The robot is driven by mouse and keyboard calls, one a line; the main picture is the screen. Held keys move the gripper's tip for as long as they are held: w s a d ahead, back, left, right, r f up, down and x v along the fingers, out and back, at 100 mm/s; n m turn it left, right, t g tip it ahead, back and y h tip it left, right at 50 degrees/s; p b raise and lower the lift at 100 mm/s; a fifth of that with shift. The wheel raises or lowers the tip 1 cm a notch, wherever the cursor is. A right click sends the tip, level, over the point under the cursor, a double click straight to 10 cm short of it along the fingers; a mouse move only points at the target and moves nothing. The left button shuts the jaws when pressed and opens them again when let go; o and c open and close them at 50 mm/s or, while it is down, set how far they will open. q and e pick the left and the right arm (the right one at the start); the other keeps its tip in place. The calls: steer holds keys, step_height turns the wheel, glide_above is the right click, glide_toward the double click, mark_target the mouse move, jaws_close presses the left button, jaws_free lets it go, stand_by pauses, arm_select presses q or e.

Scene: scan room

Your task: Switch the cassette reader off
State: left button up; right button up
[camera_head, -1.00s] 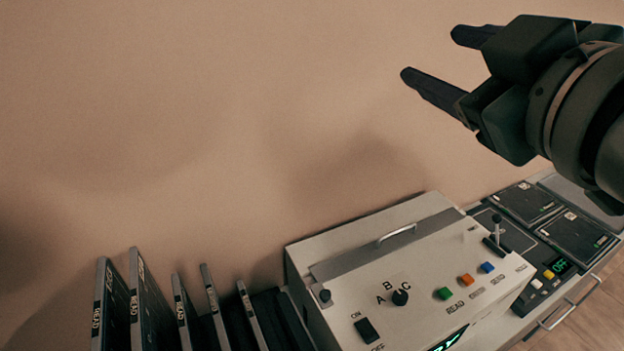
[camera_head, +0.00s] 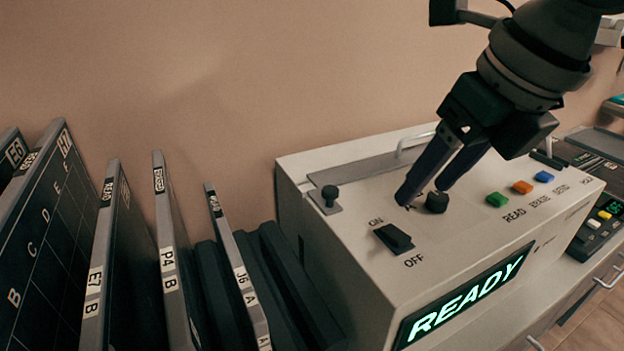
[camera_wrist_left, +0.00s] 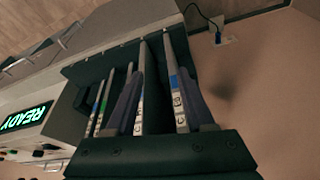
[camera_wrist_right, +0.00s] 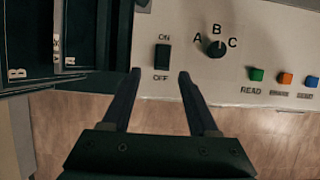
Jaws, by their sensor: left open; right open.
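The cassette reader (camera_head: 335,255) is a pale box with a lit green READY display (camera_head: 466,296). Its black ON/OFF rocker switch (camera_head: 393,237) is on the top panel, left of the black A-B-C dial (camera_head: 437,202). My right gripper (camera_head: 420,192) is open and empty, pointing down over the panel, its fingers partly hiding the dial letters. In the right wrist view the rocker (camera_wrist_right: 162,57) appears just beyond and between the two fingertips; contact cannot be told. My left gripper (camera_wrist_left: 161,75) is open in the left wrist view, over upright cassettes.
Several labelled cassettes (camera_head: 172,265) stand in a dark rack left of the reader. Green (camera_head: 497,200), orange (camera_head: 523,187) and blue (camera_head: 544,176) buttons are right of the dial. A metal handle (camera_head: 408,143) rises from the reader's back. Another dark device (camera_head: 600,222) is at right.

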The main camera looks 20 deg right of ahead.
mark_target(393, 231)
steer(key=x, duration=1)
steer(key=shift+s+d, duration=0.1)
steer(key=shift+d, duration=0.2)
jaws_close()
